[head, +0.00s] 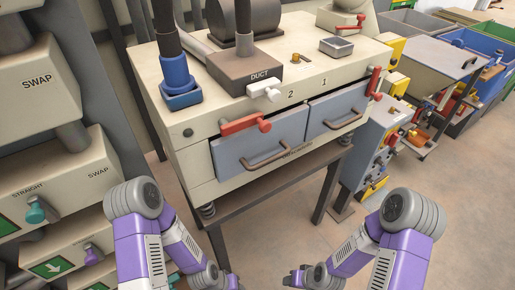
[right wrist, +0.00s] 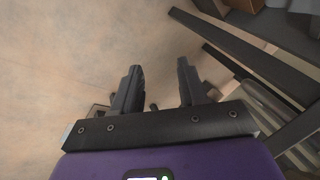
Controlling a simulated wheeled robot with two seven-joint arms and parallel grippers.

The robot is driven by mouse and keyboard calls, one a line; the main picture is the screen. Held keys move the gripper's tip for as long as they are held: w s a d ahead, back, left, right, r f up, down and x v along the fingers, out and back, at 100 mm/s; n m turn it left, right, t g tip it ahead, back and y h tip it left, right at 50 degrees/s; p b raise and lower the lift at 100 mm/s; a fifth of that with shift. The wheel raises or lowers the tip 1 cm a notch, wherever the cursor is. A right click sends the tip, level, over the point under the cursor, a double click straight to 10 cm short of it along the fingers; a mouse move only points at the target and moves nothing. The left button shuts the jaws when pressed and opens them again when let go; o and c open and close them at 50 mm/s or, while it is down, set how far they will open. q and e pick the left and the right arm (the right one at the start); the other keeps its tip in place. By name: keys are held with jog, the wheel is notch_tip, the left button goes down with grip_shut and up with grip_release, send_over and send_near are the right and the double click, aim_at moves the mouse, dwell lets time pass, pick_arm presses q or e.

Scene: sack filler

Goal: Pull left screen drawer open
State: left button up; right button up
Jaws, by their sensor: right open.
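The left screen drawer (head: 232,152) has a grey-blue front in the cream machine and looks shut. Its brown bar handle (head: 266,160) is low on the front. A red lever (head: 240,125) lies roughly level across the drawer's top edge. The right drawer (head: 335,109), with a similar handle, also looks shut. My right gripper (right wrist: 158,78) is open and empty in the right wrist view, over bare floor and apart from the drawers. My left arm reaches the bottom of the head view below the machine; its jaws are out of the frame.
The cream machine (head: 182,145) stands on a dark frame (head: 328,185). A second red lever (head: 374,83) stands upright at its right corner. A grey control box (head: 370,145) is to the right, and cream SWAP units (head: 60,170) are close on the left. The floor at lower right is clear.

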jog(key=w+r+n+t+p, duration=0.1)
jog(key=w+r+n+t, duration=0.4)
jog(key=w+r, duration=0.45)
jog(key=n+t+y+p, duration=0.1)
jog(key=n+y+p, duration=0.6)
jog(key=n, duration=1.8)
send_near(273, 157)
notch_tip(273, 157, down, 3)
jog(key=w+a+y+b, duration=0.1)
jog(key=w+y+b, duration=0.1)
jog(key=y+b, duration=0.1)
jog(key=shift+m, duration=0.3)
jog(key=x, duration=0.7)
jog(key=shift+a+f+b, duration=0.2)
jog(key=shift+a+b, duration=0.05)
jog(key=shift+b, duration=0.15)
grip_shut()
